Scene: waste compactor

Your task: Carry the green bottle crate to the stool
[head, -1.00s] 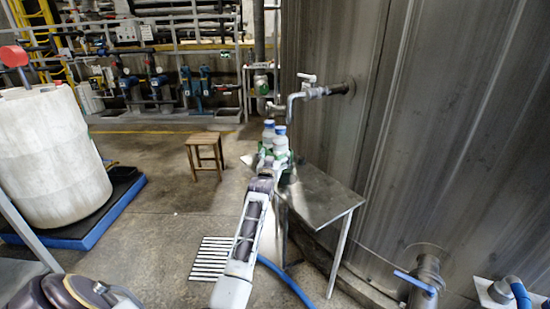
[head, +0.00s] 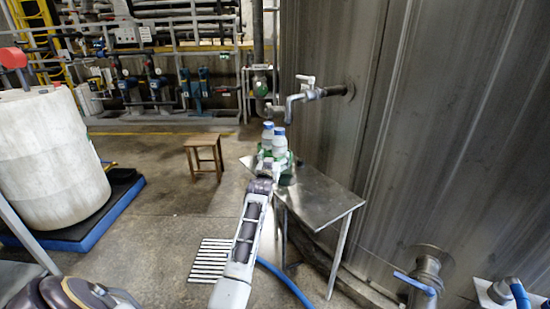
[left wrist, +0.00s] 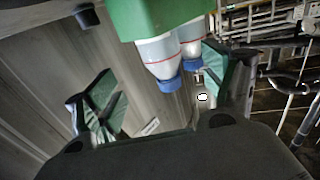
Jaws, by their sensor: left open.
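In the left wrist view the green crate (left wrist: 165,14) and two bottles (left wrist: 162,60) lie at the top, with the two spread fingers (left wrist: 170,92) on either side below. The wooden stool (head: 203,156) stands on the floor left of the table, its top bare. My right gripper is out of view.
The steel table (head: 325,203) stands against a large metal tank wall (head: 440,140). A pipe with a tap (head: 310,95) juts out above it. A white drum (head: 45,155) on a blue pallet (head: 105,220) is at left. A blue hose (head: 290,283) lies on the floor. Floor around the stool is clear.

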